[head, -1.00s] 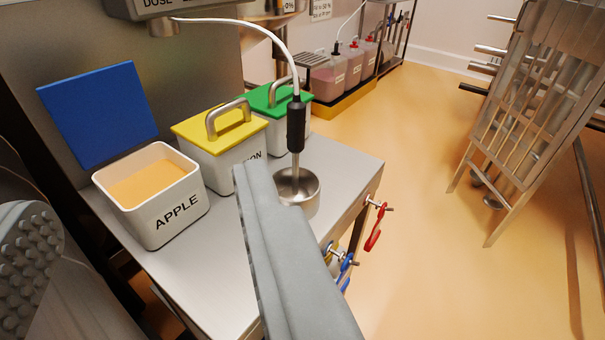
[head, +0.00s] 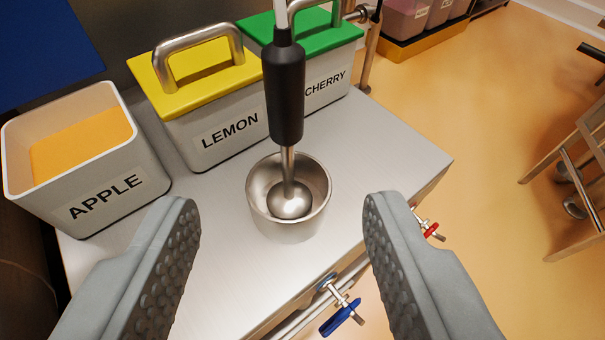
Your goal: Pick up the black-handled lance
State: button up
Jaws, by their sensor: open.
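The black-handled lance (head: 285,92) stands nearly upright with its rounded metal end inside a small steel cup (head: 258,211) on the steel table. A pale hose runs up from the top of its handle and out of the picture. My gripper (head: 282,215) is open and empty. Its two grey studded fingers are spread wide, one on each side of the cup in the picture, on the near side of the lance. Neither finger appears to touch the lance or the cup.
An open white APPLE bin (head: 105,200) with orange powder stands at the left, its blue lid (head: 45,45) raised. The closed yellow-lidded LEMON bin (head: 225,132) and green-lidded CHERRY bin (head: 325,87) stand behind the lance. Blue (head: 341,317) and red (head: 430,230) valve handles stick out below the table's right edge.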

aim_at(286, 93)
jog(key=x, duration=1.6)
jog(key=shift+w+f, duration=0.2)
jog(key=shift+w, duration=0.15)
grip_shut()
